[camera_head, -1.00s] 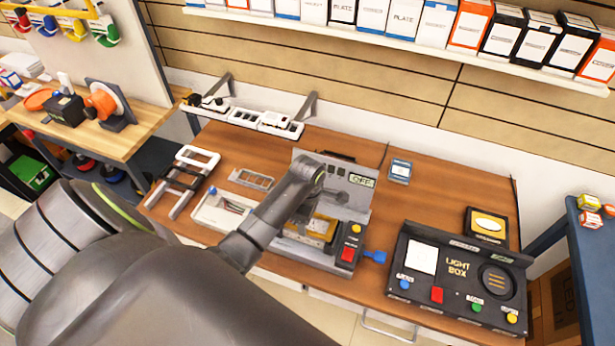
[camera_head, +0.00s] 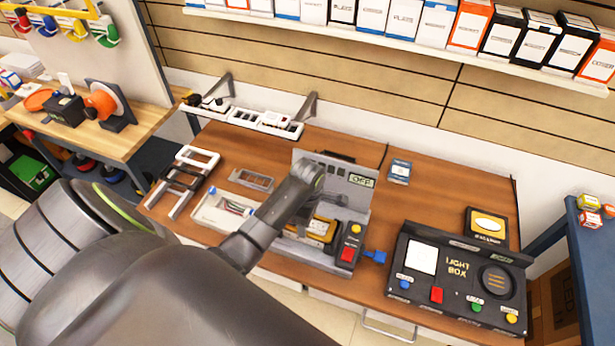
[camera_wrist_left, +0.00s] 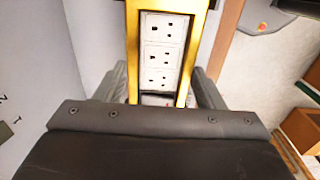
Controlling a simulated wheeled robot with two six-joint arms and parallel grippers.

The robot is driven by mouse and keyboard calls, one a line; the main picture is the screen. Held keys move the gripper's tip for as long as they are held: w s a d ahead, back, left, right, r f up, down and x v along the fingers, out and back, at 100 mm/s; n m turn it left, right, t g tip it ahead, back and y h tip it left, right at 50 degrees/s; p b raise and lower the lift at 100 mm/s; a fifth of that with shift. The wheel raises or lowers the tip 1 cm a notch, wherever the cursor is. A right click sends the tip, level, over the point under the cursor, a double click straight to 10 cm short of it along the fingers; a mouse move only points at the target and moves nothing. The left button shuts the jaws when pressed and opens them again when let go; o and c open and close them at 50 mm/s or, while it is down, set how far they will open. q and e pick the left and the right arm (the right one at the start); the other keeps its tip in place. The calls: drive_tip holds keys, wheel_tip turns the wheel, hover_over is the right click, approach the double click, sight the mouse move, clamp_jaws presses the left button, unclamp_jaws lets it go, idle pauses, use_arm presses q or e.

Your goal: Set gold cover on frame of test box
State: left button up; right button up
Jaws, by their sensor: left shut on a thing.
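The grey test box (camera_head: 360,215) stands open on the wooden bench, its raised panel reading OFF. The gold cover (camera_head: 320,226) is low in the box, partly hidden by my left arm. In the left wrist view, the gold cover (camera_wrist_left: 133,50) is a long rim around a column of white sockets (camera_wrist_left: 161,50), the frame's insert. My left gripper (camera_wrist_left: 162,92) is shut on the cover, one finger on each side. The gripper's fingertips are hidden in the head view. I cannot tell whether the cover is fully seated. My right gripper is not in view.
A black light box (camera_head: 460,275) stands on the right of the bench, with a black-framed yellow plate (camera_head: 487,224) behind it. A white tray (camera_head: 220,212) and empty frames (camera_head: 180,182) lie at left. A socket rack (camera_head: 255,118) is at the back.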

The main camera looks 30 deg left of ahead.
use_arm(q)
drive_tip(key=shift+f, duration=0.1)
idle(0.3)
drive_tip(key=o, duration=1)
drive_tip(key=shift+o, duration=0.2)
drive_tip(key=shift+r, duration=3)
